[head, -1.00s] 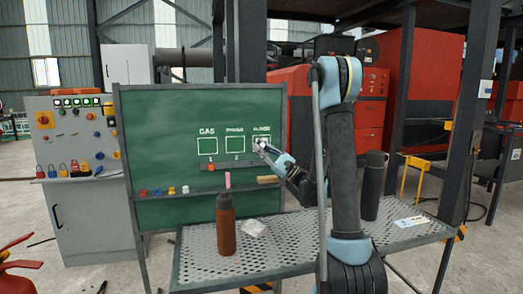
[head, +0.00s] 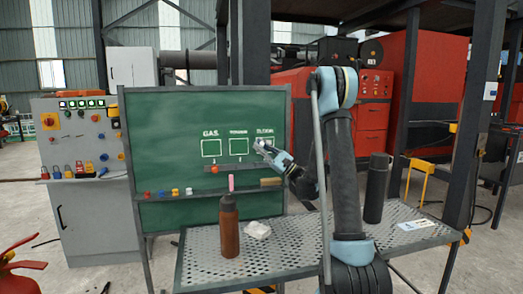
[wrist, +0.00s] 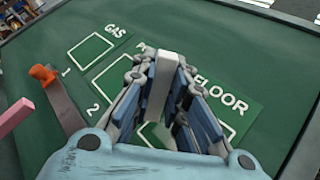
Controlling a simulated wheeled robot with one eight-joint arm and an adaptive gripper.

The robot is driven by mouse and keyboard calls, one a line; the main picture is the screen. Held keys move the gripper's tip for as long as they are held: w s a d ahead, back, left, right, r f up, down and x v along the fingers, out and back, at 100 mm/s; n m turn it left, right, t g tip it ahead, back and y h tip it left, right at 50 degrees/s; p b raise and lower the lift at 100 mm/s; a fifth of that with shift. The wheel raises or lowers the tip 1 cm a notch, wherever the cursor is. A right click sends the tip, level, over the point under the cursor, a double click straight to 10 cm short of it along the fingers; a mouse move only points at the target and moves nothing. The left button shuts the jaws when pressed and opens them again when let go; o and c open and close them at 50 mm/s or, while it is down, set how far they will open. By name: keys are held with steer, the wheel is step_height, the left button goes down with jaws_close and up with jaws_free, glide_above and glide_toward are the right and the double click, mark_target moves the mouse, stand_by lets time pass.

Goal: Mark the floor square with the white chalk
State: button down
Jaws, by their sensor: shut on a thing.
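A green chalkboard (head: 165,130) carries several white-outlined squares: the GAS square (head: 211,147), a middle square (head: 239,146) and, at the right, the FLOOR square, which also shows in the wrist view (wrist: 234,119). My gripper (head: 261,146) is in front of the FLOOR square and covers part of it. In the wrist view my gripper (wrist: 163,75) is shut on the white chalk (wrist: 162,68), a pale block between the fingertips. The chalk's tip points at the board between the middle and FLOOR squares. I cannot tell whether it touches, and no mark is visible inside the FLOOR square.
A ledge under the squares holds an orange piece (head: 214,169). A perforated table (head: 310,235) in front bears a brown bottle (head: 229,228), a white crumpled item (head: 257,229) and a dark flask (head: 377,188).

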steer(key=shift+w+a, duration=0.2)
steer(key=shift+w, duration=0.45)
stand_by(0.7)
steer(key=shift+d, duration=0.1)
steer(key=d, duration=0.2)
steer(key=w+d, duration=0.1)
steer(key=shift+d, duration=0.35)
steer(key=shift+a, duration=0.1)
steer(key=shift+s+a, duration=0.25)
steer(key=shift+a, duration=0.7)
steer(key=shift+s+a, duration=0.25)
steer(key=shift+a, duration=0.65)
steer(key=shift+s, duration=0.15)
steer(key=shift+s+d, duration=0.3)
steer(key=shift+s, duration=0.6)
steer(key=shift+s+d, duration=0.25)
steer(key=shift+s, duration=0.7)
steer(key=shift+s+d, duration=0.3)
steer(key=shift+s, duration=0.6)
